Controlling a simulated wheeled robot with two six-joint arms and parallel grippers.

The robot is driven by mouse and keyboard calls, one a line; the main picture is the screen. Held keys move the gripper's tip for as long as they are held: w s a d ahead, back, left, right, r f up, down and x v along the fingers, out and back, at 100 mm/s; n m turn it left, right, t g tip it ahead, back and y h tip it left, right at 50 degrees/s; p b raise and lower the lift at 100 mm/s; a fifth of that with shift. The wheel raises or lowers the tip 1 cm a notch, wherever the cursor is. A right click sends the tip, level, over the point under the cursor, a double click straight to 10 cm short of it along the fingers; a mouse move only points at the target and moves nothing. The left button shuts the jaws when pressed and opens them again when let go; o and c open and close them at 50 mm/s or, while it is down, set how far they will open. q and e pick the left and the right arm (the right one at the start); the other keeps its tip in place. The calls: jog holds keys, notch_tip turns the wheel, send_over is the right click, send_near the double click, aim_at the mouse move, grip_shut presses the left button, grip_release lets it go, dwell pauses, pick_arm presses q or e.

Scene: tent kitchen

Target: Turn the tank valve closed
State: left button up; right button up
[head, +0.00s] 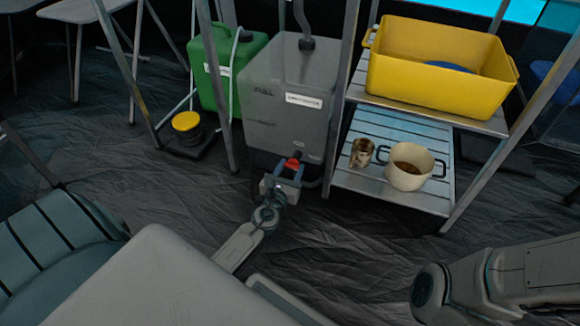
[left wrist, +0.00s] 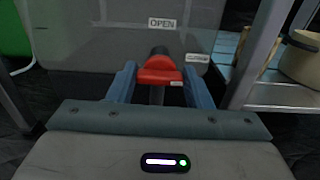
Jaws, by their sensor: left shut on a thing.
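The grey tank (head: 285,95) stands upright between metal legs, with "FULL" printed on its front. Its red valve handle (head: 293,162) is low on the front. In the left wrist view the red handle (left wrist: 160,70) sits below an "OPEN" label (left wrist: 162,23); another label (left wrist: 197,58) to its right is too small to read surely. My left gripper (head: 287,173) is shut on the red handle, with one blue finger on each side of it in the left wrist view. The fingers partly hide the valve body. My right gripper is not in view.
A green jerrycan (head: 218,65) stands left of the tank. A metal shelf (head: 390,125) on the right holds a yellow tub (head: 430,85), a tin (head: 361,153) and a cream pot (head: 408,175). A yellow-topped item (head: 186,122) is on the floor. Dark floor in front is clear.

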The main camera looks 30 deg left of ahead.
pick_arm(q)
jog(key=o, duration=1)
jog(key=v, duration=1)
jog(key=shift+s, duration=0.4)
